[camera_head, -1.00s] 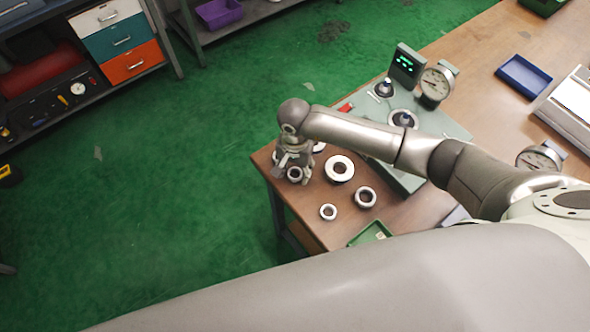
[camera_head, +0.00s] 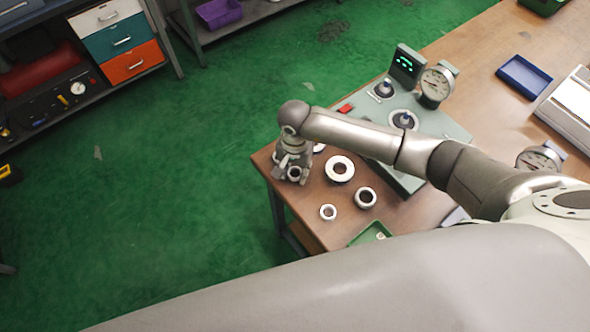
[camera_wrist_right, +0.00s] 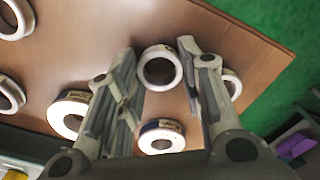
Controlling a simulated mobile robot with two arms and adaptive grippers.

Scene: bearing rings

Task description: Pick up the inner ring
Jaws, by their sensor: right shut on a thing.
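My right gripper (camera_head: 293,172) points down at the near left corner of the wooden table. In the right wrist view, its two fingers (camera_wrist_right: 161,62) are shut on a light metal ring (camera_wrist_right: 159,71) with a dark opening, one finger on each side. This ring also shows in the head view (camera_head: 295,174), partly covered by the fingers. It appears to be at table level; I cannot tell whether it touches the top. My left gripper is in neither view.
Other rings stand close by: a large one (camera_head: 340,169), a medium one (camera_head: 366,198) and a small one (camera_head: 328,212). A green tray (camera_head: 368,234) is at the front edge.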

